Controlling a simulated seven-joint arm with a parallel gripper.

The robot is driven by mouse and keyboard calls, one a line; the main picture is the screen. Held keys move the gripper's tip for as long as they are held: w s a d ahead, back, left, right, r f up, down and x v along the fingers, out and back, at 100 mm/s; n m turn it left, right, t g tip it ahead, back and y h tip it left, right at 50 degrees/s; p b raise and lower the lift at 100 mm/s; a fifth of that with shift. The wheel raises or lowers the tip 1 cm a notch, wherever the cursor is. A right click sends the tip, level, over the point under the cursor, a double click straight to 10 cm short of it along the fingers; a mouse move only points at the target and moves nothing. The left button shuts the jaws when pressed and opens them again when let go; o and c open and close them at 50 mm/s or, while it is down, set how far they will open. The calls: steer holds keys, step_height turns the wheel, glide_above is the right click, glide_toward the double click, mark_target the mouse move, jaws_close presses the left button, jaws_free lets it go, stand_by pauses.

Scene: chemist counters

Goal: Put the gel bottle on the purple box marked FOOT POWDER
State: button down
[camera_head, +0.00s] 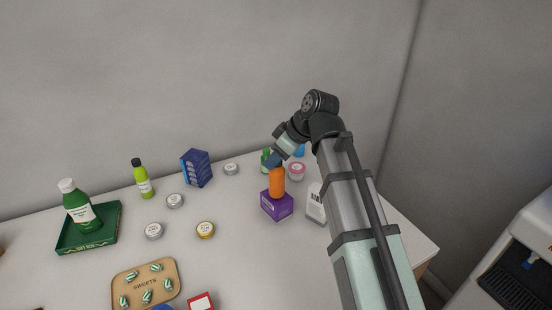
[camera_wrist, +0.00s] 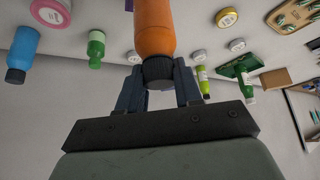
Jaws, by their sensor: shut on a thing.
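An orange bottle with a dark cap, which I take as the gel bottle (camera_head: 277,182), stands upright at the purple box (camera_head: 277,206) in the head view. Its base meets the box's top in the picture; I cannot tell whether it rests there or hangs just above. My gripper (camera_head: 275,161) is shut on the bottle from above. In the wrist view the orange bottle (camera_wrist: 154,28) has its dark cap between my gripper's fingers (camera_wrist: 158,88).
A white box (camera_head: 316,203) stands close right of the purple box. A pink-lidded jar (camera_head: 296,172), a green bottle (camera_head: 265,160) and a blue bottle (camera_head: 299,151) are close behind. A yellow-lidded tin (camera_head: 205,230) lies left, with clear counter between.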

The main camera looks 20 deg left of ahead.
steer(key=shift+f, duration=0.3)
steer(key=c, duration=0.8)
jaws_free()
steer(key=shift+o, duration=0.2)
steer(key=shift+r, duration=0.15)
steer(key=v, duration=1.2)
steer(key=shift+o, duration=0.3)
